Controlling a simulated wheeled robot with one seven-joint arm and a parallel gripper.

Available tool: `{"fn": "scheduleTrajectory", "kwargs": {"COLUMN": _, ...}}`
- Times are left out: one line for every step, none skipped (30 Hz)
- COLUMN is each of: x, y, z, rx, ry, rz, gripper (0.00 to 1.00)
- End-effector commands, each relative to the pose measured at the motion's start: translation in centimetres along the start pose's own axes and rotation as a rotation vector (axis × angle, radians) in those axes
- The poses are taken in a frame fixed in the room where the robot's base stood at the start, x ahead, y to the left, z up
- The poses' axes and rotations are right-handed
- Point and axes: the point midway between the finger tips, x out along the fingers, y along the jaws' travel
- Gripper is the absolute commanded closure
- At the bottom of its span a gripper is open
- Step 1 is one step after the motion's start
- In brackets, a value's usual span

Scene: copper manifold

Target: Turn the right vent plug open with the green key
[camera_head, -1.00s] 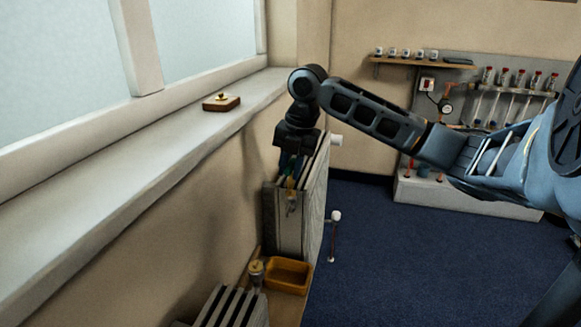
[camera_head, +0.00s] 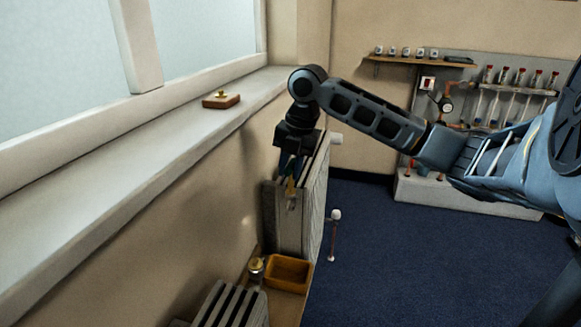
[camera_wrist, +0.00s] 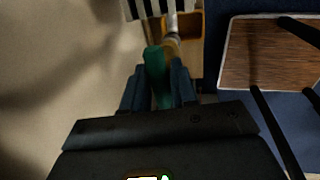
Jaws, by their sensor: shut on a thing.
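My gripper (camera_head: 290,166) points down at the near end of the white radiator (camera_head: 314,205), below the window sill. It is shut on the green key (camera_wrist: 156,66), which shows between the fingers in the wrist view. In the head view the key is small and mostly hidden by the fingers. A brass-coloured piece (camera_head: 291,187) shows just below the fingertips, at the radiator's near top corner; it may be the vent plug. I cannot tell whether the key is seated on it.
A yellow tray (camera_head: 289,270) and a small brass-topped jar (camera_head: 256,270) stand on a wooden shelf below, beside another finned radiator (camera_head: 230,305). A wooden block with a brass knob (camera_head: 221,101) sits on the sill. A white-headed valve (camera_head: 336,215) stands right of the radiator.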

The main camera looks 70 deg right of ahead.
Motion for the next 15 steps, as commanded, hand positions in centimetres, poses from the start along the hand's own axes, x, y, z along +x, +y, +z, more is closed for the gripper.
{"fn": "scheduleTrajectory", "kwargs": {"x": 0.11, "y": -0.02, "z": 0.01, "rx": 0.000, "ry": 0.000, "rz": 0.000, "gripper": 0.99}}
{"fn": "scheduleTrajectory", "kwargs": {"x": 0.15, "y": -0.03, "z": 0.01, "rx": 0.000, "ry": 0.000, "rz": 0.000, "gripper": 0.99}}
{"fn": "scheduleTrajectory", "kwargs": {"x": 0.20, "y": -0.04, "z": 0.00, "rx": 0.000, "ry": 0.000, "rz": 0.000, "gripper": 0.99}}
{"fn": "scheduleTrajectory", "kwargs": {"x": 0.23, "y": -0.05, "z": 0.00, "rx": 0.000, "ry": 0.000, "rz": 0.000, "gripper": 0.99}}
{"fn": "scheduleTrajectory", "kwargs": {"x": 0.27, "y": -0.05, "z": 0.01, "rx": 0.000, "ry": 0.000, "rz": 0.000, "gripper": 0.99}}
{"fn": "scheduleTrajectory", "kwargs": {"x": 0.32, "y": -0.06, "z": 0.01, "rx": 0.000, "ry": 0.000, "rz": 0.000, "gripper": 0.99}}
{"fn": "scheduleTrajectory", "kwargs": {"x": 0.36, "y": -0.07, "z": 0.01, "rx": 0.000, "ry": 0.000, "rz": 0.000, "gripper": 0.99}}
{"fn": "scheduleTrajectory", "kwargs": {"x": 0.40, "y": -0.08, "z": 0.01, "rx": 0.000, "ry": 0.000, "rz": 0.000, "gripper": 0.99}}
{"fn": "scheduleTrajectory", "kwargs": {"x": 0.44, "y": -0.09, "z": 0.01, "rx": 0.000, "ry": 0.000, "rz": 0.000, "gripper": 0.99}}
{"fn": "scheduleTrajectory", "kwargs": {"x": 0.48, "y": -0.09, "z": 0.01, "rx": 0.000, "ry": 0.000, "rz": 0.000, "gripper": 0.99}}
{"fn": "scheduleTrajectory", "kwargs": {"x": 0.52, "y": -0.10, "z": 0.01, "rx": 0.000, "ry": 0.000, "rz": 0.000, "gripper": 0.99}}
{"fn": "scheduleTrajectory", "kwargs": {"x": 0.57, "y": -0.11, "z": 0.01, "rx": 0.000, "ry": 0.000, "rz": 0.000, "gripper": 0.99}}
{"fn": "scheduleTrajectory", "kwargs": {"x": 0.61, "y": -0.12, "z": 0.01, "rx": 0.000, "ry": 0.000, "rz": 0.000, "gripper": 0.99}}
{"fn": "scheduleTrajectory", "kwargs": {"x": 0.64, "y": -0.12, "z": 0.01, "rx": 0.000, "ry": 0.000, "rz": 0.000, "gripper": 0.99}}
{"fn": "scheduleTrajectory", "kwargs": {"x": 0.69, "y": -0.13, "z": 0.01, "rx": 0.000, "ry": 0.000, "rz": 0.000, "gripper": 0.99}}
